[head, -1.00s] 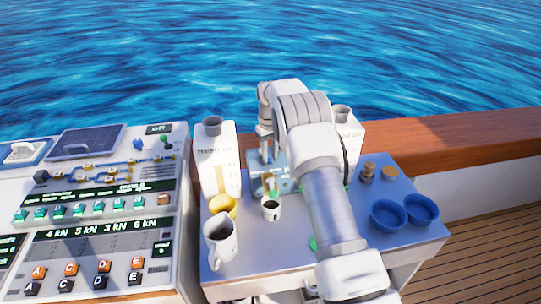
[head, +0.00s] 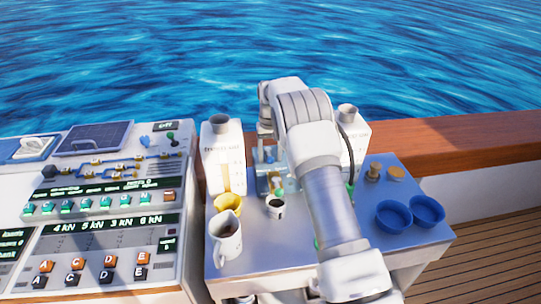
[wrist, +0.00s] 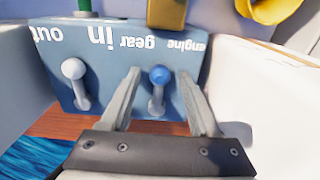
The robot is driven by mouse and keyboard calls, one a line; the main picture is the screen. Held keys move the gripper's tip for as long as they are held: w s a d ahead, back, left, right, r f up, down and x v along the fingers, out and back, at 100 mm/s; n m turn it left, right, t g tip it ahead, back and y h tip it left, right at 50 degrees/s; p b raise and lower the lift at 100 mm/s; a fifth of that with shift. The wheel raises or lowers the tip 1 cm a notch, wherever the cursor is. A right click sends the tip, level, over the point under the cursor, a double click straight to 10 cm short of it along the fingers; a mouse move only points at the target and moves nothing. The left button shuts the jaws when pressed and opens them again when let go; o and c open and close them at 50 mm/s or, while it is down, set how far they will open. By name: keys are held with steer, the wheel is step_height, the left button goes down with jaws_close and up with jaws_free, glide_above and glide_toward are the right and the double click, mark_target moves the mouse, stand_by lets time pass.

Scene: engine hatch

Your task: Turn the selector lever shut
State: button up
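In the wrist view a blue-grey panel (wrist: 113,62) carries two short levers, one with a blue knob (wrist: 160,76) and one with a white knob (wrist: 73,70). Upside-down lettering on it reads "engine", "gear", "in", "out". Which one is the selector lever I cannot tell. My gripper (wrist: 159,78) is open, with one finger on each side of the blue-knobbed lever; contact cannot be told. In the head view my arm and gripper (head: 264,148) reach to the pale blue box (head: 265,182) at the back of the table, largely hiding it and its levers.
White containers (head: 221,165) flank the box closely. On the table (head: 285,250) are a yellow cup (head: 228,203), a white jug (head: 227,243), a small dark-filled cup (head: 275,208), blue bowls (head: 393,217) and brass pieces (head: 374,172). A control console (head: 100,215) stands left.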

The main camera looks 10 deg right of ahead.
mark_target(270, 157)
step_height(270, 157, up, 17)
steer(key=p, duration=0.1)
steer(key=shift+r, duration=0.2)
stand_by(0.4)
steer(key=shift+r, duration=0.1)
